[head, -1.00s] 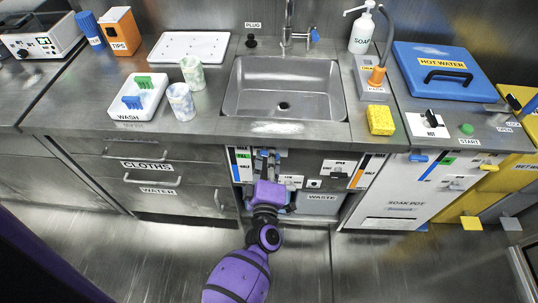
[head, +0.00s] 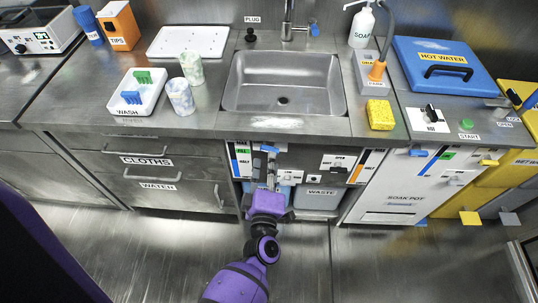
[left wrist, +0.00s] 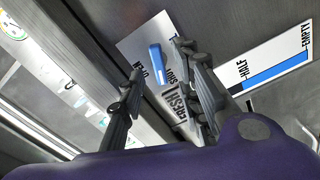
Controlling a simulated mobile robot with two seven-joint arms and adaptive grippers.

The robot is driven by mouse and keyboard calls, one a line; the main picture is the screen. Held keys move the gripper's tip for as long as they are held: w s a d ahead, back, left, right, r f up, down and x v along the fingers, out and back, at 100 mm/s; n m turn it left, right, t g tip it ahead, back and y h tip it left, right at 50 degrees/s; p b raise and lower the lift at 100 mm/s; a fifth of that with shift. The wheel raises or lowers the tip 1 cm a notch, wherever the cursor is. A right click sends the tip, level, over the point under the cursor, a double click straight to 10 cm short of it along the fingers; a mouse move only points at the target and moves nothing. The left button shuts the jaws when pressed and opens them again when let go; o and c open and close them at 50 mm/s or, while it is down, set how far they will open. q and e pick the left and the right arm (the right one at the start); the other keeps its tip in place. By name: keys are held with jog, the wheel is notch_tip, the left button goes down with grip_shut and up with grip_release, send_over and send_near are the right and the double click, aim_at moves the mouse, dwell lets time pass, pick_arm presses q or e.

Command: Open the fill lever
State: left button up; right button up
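A blue lever (left wrist: 157,62) sits on a white plate (left wrist: 133,45) marked OPEN and SHUT, with a FRESH label (left wrist: 183,105) close by, in the left wrist view. In the head view a small blue part (head: 269,149), seemingly this lever, shows under the sink edge, just above my left gripper (head: 266,170). In the left wrist view my left gripper (left wrist: 160,62) has its two fingers apart, with the lever showing in the gap beyond them. I see nothing held, and I cannot tell whether a finger touches the lever. My right gripper is not in view.
A level gauge (left wrist: 275,70) marked HALF and EMPTY is right of the lever. A WASTE container (head: 318,200) and another lever plate (head: 338,163) stand to the right under the sink (head: 285,75). The counter overhangs this bay. The floor (head: 150,250) is clear.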

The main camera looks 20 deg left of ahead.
pick_arm(q)
jog(key=v, duration=0.3)
jog(key=shift+s+d, duration=0.1)
jog(key=shift+s, duration=0.2)
